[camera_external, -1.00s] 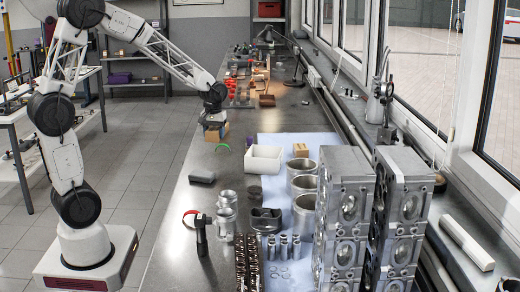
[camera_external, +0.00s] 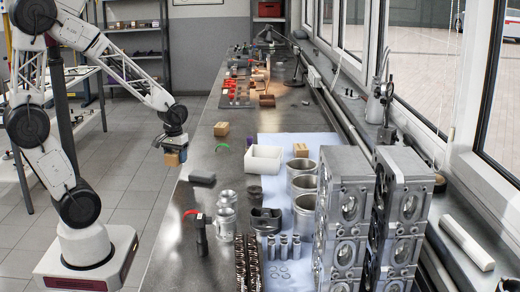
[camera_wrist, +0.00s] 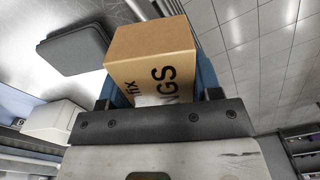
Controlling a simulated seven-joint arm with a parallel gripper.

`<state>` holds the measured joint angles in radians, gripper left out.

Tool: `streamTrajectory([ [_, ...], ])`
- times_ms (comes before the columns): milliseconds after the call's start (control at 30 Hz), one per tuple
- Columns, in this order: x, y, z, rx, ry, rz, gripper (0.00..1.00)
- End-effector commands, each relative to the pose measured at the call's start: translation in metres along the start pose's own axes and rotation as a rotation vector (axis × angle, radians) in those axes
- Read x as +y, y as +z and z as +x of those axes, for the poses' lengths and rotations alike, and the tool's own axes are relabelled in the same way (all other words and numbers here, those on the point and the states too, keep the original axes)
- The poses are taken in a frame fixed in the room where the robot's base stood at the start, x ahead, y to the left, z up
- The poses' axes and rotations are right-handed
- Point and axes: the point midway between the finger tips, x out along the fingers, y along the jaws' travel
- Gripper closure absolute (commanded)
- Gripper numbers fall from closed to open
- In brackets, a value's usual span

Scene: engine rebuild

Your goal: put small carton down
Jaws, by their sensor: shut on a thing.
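My gripper (camera_external: 174,146) is shut on a small brown carton (camera_external: 176,158) and holds it in the air at the left edge of the bench. In the wrist view the carton (camera_wrist: 148,50) sits between the blue-grey fingers, with dark lettering on one face. The bench top shows to its left and floor tiles to its right. A similar small carton (camera_external: 221,129) stands on the bench, right of and beyond my gripper.
A dark grey block (camera_external: 202,177) lies near the bench's left edge, close to the held carton. A white open bin (camera_external: 263,159), metal cylinders (camera_external: 304,184) and tall engine blocks (camera_external: 344,205) stand farther right. Bare bench (camera_external: 195,150) shows around the lone carton.

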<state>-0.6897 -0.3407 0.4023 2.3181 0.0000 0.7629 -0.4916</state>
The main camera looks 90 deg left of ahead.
Motion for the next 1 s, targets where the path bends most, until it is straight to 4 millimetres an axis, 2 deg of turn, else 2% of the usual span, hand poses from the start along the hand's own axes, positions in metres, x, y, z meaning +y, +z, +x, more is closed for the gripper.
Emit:
streamTrajectory([
  [567,0.0,0.0,0.001,0.001,0.0,0.003,0.66],
  [767,0.008,-0.014,0.003,0.0,0.0,0.003,0.66],
  [1000,0.023,-0.04,0.006,0.0,0.0,0.004,0.66],
])
